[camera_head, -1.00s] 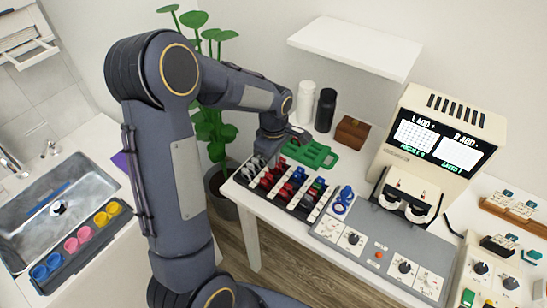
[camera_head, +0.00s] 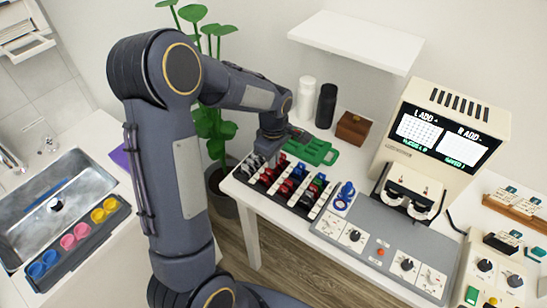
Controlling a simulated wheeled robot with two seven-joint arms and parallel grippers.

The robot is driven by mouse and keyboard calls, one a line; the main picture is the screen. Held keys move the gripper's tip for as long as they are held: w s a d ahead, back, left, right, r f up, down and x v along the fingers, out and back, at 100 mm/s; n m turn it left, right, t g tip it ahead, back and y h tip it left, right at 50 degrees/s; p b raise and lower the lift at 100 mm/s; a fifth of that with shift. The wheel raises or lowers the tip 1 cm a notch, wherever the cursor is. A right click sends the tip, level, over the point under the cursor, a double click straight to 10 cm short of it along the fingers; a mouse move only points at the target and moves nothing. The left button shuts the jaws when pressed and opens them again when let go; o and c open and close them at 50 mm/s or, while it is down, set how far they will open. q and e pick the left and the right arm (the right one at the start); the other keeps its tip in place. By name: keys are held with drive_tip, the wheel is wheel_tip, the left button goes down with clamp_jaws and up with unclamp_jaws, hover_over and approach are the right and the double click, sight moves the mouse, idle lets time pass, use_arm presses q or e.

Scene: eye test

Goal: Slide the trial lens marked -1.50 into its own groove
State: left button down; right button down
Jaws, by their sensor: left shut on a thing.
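A dark rack (camera_head: 307,214) with several rows of small trial lenses in grey, red and blue stands at the front left of the white table. My left gripper (camera_head: 270,154) comes down over the back left part of the rack, near the grey lenses (camera_head: 249,163). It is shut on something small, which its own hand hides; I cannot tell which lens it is. The lens markings and the grooves are too small to read, so the -1.50 lens cannot be picked out. My right gripper is not in view.
A green case (camera_head: 318,151) lies close behind the rack. A blue ringed item (camera_head: 344,196) stands to the right, by the grey control panel (camera_head: 378,240). A cream machine with screens (camera_head: 440,138) stands behind the panel.

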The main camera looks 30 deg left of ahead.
use_arm(q)
drive_tip(key=shift+f+b, duration=0.45)
drive_tip(key=shift+f, duration=0.2)
drive_tip(key=c, duration=1.5)
unclamp_jaws()
drive_tip(key=shift+r, duration=0.1)
wheel_tip(320, 180, up, 7)
drive_tip(key=shift+r, duration=0.35)
drive_tip(key=shift+s, duration=0.1)
